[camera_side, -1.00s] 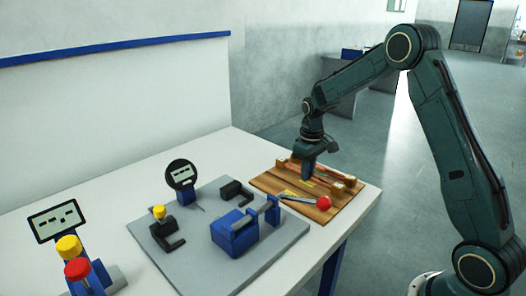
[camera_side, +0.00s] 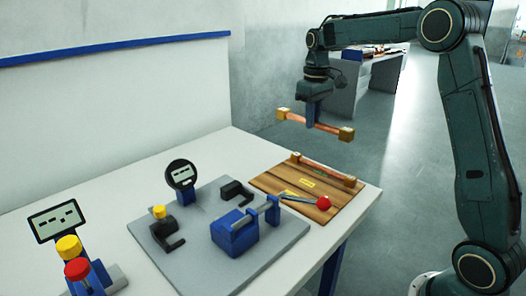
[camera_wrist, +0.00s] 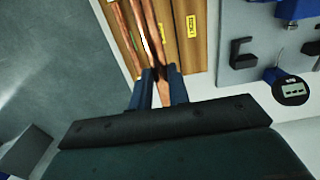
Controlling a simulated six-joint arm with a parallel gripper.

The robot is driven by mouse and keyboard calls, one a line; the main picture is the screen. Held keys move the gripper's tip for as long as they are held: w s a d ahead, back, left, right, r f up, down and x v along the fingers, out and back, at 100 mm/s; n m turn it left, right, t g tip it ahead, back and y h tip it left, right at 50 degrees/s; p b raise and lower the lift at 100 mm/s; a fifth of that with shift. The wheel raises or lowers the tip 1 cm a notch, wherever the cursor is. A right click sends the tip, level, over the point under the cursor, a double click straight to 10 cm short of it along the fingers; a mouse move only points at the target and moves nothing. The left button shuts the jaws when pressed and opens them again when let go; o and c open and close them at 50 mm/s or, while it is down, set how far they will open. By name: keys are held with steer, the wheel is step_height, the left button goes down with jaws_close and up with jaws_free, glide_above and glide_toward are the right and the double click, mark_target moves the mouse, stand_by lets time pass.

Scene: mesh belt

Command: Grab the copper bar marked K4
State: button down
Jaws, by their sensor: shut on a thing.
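A copper bar (camera_side: 331,129) with brass-coloured end blocks hangs level in the air above the back of the table. My gripper (camera_side: 313,121) is shut on it near its middle. In the wrist view, the held bar (camera_wrist: 155,42) runs between the fingertips of my gripper (camera_wrist: 163,76). Another copper bar (camera_side: 325,172) with end blocks lies on the wooden board (camera_side: 268,183) below. I cannot read a K4 mark on either bar.
The board carries yellow labels (camera_side: 307,184). In front are a grey plate (camera_side: 205,272) with a blue clamp (camera_side: 234,236), a red-knobbed lever (camera_side: 323,203) and a dial gauge (camera_side: 181,173). Red and yellow buttons (camera_side: 77,268) stand at the left. Air around the held bar is clear.

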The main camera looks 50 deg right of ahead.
steer(key=shift+r, duration=0.85)
